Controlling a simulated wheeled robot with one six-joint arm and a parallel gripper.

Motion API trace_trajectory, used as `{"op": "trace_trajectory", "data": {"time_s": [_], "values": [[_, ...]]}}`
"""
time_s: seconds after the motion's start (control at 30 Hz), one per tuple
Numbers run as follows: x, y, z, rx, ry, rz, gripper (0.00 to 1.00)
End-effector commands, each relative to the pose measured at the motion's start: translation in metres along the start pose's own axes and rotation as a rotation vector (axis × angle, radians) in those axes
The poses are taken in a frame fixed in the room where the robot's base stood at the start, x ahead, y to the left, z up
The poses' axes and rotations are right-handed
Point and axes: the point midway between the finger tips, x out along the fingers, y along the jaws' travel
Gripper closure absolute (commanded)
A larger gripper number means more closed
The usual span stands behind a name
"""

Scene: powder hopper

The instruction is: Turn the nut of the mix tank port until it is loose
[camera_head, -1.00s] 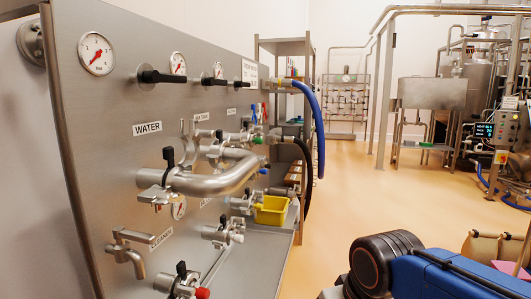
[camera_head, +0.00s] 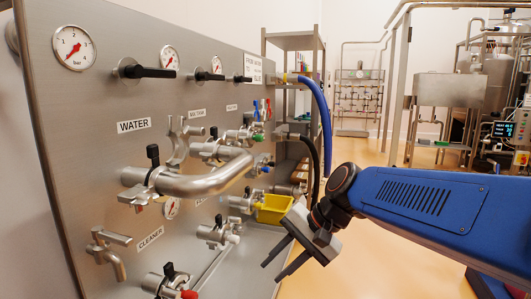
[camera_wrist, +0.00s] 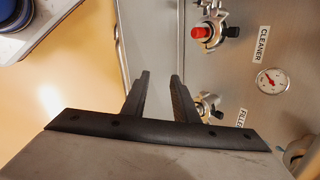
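The mix tank port (camera_head: 207,150) sits on the steel panel below the "MIX TANK" label (camera_head: 196,113) in the head view. A bent steel pipe (camera_head: 205,184) runs between it and the water port (camera_head: 138,178). The pipe partly covers the mix tank port, and its nut is hard to make out. My gripper (camera_head: 273,270) is open and empty, low and to the right of the ports, apart from the panel. In the wrist view its two dark fingers (camera_wrist: 160,78) are spread with nothing between them.
A yellow bin (camera_head: 273,208) stands beyond the lower valves, near my gripper. Blue (camera_head: 323,110) and black hoses hang at the panel's far end.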

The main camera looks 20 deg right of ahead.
Motion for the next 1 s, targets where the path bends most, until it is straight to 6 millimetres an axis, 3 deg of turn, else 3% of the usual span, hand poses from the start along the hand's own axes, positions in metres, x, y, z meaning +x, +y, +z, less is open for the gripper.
{"op": "trace_trajectory", "data": {"time_s": [0.27,0.53,0.7,0.8,1.0], "values": [[-0.014,-0.111,-0.052,0.512,-0.224,-0.247,0.73],[-0.051,-0.205,-0.136,0.955,-0.499,-0.482,0.73],[-0.076,-0.24,-0.184,1.133,-0.651,-0.589,0.73],[-0.087,-0.251,-0.204,1.197,-0.714,-0.63,0.73],[-0.095,-0.26,-0.22,1.247,-0.77,-0.665,0.73]]}}
